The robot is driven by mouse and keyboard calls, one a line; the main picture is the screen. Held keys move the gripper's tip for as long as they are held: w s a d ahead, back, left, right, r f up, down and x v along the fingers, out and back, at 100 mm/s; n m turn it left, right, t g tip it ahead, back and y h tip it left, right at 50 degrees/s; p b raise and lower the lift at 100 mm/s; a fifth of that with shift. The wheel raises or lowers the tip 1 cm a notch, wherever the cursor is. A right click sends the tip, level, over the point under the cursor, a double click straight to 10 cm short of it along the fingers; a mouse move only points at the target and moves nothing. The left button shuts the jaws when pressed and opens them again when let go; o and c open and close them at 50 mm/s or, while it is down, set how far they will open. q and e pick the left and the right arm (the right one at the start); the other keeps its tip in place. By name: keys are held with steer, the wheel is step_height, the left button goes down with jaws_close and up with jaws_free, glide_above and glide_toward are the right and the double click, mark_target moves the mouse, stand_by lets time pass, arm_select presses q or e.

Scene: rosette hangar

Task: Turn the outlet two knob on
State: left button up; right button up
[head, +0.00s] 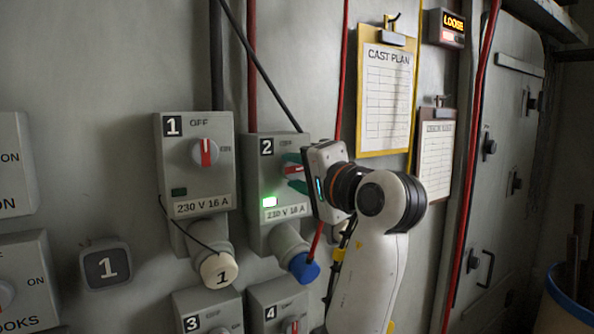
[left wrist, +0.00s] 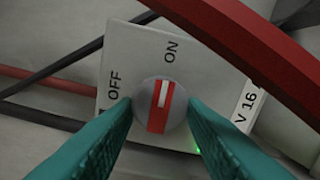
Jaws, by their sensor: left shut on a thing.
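Outlet two (head: 263,180) is a grey wall box marked 2, with a lit green lamp (head: 269,202). Its round knob (head: 293,170) has a red grip that lies level in the head view. In the left wrist view the knob (left wrist: 160,106) shows a white mark whose end points toward ON, away from OFF. My left gripper (head: 291,172) is at the knob, with teal fingers on either side of it, shut on it. The fingers and wrist hide the right part of the box. My right gripper is not in view.
Outlet one (head: 194,185) is left of it, its knob upright at OFF and its lamp dark. Outlets three (head: 200,308) and four (head: 275,300) sit below. A blue plug (head: 304,268) is under outlet two. A red cable (left wrist: 250,45) crosses near the knob.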

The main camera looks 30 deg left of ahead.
arm_select(q)
steer(key=shift+m, duration=0.3)
stand_by(0.4)
steer(key=o, duration=1)
steer(key=shift+d, duration=0.1)
steer(key=shift+d, duration=0.15)
steer(key=b+v, duration=0.6)
steer(key=v, duration=0.6)
steer(key=shift+f, duration=0.1)
